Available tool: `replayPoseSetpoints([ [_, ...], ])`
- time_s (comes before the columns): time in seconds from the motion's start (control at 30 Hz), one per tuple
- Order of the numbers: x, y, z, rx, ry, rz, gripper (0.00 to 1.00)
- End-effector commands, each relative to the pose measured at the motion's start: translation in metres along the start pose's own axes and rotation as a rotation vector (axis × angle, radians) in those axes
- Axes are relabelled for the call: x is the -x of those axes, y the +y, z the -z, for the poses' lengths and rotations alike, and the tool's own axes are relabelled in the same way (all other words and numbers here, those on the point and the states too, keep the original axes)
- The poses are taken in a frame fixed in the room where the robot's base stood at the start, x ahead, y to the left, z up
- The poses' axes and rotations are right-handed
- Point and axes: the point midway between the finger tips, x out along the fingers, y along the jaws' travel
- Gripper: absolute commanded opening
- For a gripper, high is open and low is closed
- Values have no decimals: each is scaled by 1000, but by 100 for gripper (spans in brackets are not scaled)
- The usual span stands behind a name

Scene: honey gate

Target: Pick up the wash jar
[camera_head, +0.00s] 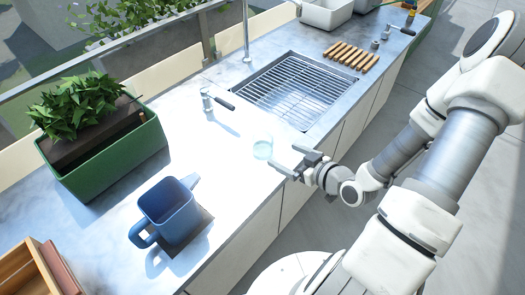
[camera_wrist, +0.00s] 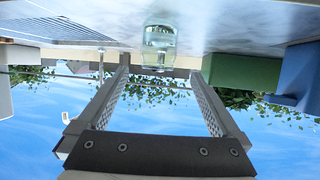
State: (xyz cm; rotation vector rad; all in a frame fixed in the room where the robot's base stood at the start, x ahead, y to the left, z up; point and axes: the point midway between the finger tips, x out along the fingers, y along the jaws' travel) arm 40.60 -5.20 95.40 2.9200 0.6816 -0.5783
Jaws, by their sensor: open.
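The wash jar (camera_head: 262,148) is a small clear glass jar with a pale blue-green tint, standing on the counter between the valve and the front edge. My gripper (camera_head: 287,160) is open and empty at the counter's front edge, its fingers pointing at the jar, with a small gap between them. In the wrist view, which appears upside down, the jar (camera_wrist: 160,40) shows beyond the fingertips of my gripper (camera_wrist: 158,68), roughly centred between them. Nothing hides the jar.
A sink with a wire rack (camera_head: 290,90) lies behind the jar to the right, with wooden slats (camera_head: 350,56) beyond. A small metal valve (camera_head: 208,100) stands left of it. A blue jug (camera_head: 170,212) and a green planter (camera_head: 105,155) stand further left. Counter around the jar is clear.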

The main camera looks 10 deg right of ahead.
Motion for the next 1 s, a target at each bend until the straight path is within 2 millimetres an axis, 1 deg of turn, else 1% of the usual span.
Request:
replayPoseSetpoints([
  [0.03,-5,1,-5,4,1,-2,100],
  [0.4,-27,0,-5,4,-1,0,100],
  [0.63,-50,0,-5,4,0,0,100],
  [0.67,-55,0,-3,2,0,2,100],
  [0.7,-64,-1,-1,1,0,4,100],
  [0.83,-85,0,-1,0,-1,2,100],
  [0.9,-92,0,-1,0,-1,1,100],
  [1.0,-97,0,0,0,-2,0,100],
])
